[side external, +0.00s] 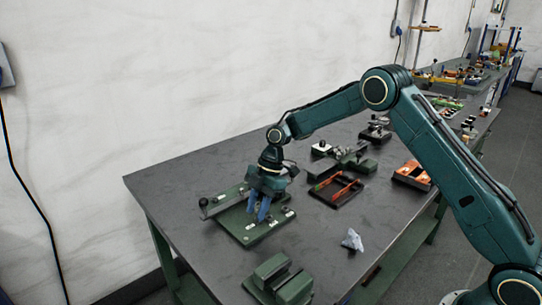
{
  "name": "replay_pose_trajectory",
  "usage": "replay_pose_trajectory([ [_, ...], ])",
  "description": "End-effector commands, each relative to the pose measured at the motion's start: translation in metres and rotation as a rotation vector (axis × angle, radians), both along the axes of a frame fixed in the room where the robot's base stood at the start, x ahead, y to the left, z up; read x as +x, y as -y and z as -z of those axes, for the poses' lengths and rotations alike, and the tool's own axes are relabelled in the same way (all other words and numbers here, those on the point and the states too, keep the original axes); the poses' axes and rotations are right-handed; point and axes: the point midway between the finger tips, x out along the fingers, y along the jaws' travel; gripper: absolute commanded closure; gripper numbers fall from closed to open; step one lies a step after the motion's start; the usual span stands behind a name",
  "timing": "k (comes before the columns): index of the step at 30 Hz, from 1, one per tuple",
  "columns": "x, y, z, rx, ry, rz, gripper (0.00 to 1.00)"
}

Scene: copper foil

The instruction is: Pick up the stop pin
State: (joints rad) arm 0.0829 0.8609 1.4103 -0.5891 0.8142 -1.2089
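My gripper (258,212), with two blue fingers, points down over a green fixture plate (246,239) near the table's left part. The fingertips are low, close to the small parts on the plate. A narrow gap shows between the fingers, but whether they hold anything is too small to tell. I cannot make out the stop pin for certain; small dark and light fittings stand around the fingertips, and the fingers hide part of the plate.
A lever with a dark knob (203,202) sticks out at the plate's left. A green block (283,279) stands at the front, a crumpled pale cloth (352,240) to the right. A dark tray (349,194) with orange-handled tools lies behind. Bare tabletop (310,225) separates them.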

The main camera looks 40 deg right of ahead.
Motion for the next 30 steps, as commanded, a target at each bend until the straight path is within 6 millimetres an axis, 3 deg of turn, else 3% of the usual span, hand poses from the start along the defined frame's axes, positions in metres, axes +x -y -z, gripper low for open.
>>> replay_pose_trajectory([
  [6,0.0,-0.006,0.015,0.0,0.001,0.001,0.71],
  [21,0.0,-0.006,0.016,-0.001,0.001,0.001,0.71],
  [26,0.0,-0.006,0.016,-0.001,0.001,0.0,1.0],
  [30,0.0,-0.006,0.016,-0.001,0.001,0.0,1.0],
])
